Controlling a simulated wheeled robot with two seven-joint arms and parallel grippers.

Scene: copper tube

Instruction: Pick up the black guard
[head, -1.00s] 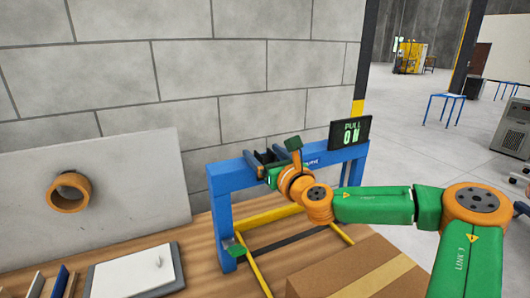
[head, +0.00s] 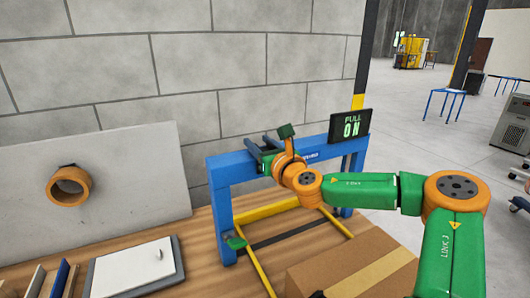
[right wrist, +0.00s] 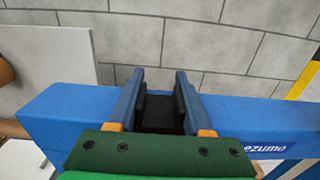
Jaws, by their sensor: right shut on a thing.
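A black piece, which looks like the guard (right wrist: 160,112), sits between the two fingers of my right gripper (right wrist: 159,85) in the right wrist view. The fingers are shut on it from both sides, over the top of the blue frame (right wrist: 70,105). In the head view my right gripper (head: 263,150) is at the top beam of the blue frame (head: 222,205), and the guard is mostly hidden there by the gripper and arm. I cannot tell whether the guard is clear of the beam. My left gripper is not in view.
A cardboard box (head: 350,262) is in front on the wooden table. A white board with an orange ring (head: 69,186) and a clipboard (head: 134,268) are at left. A block wall is behind.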

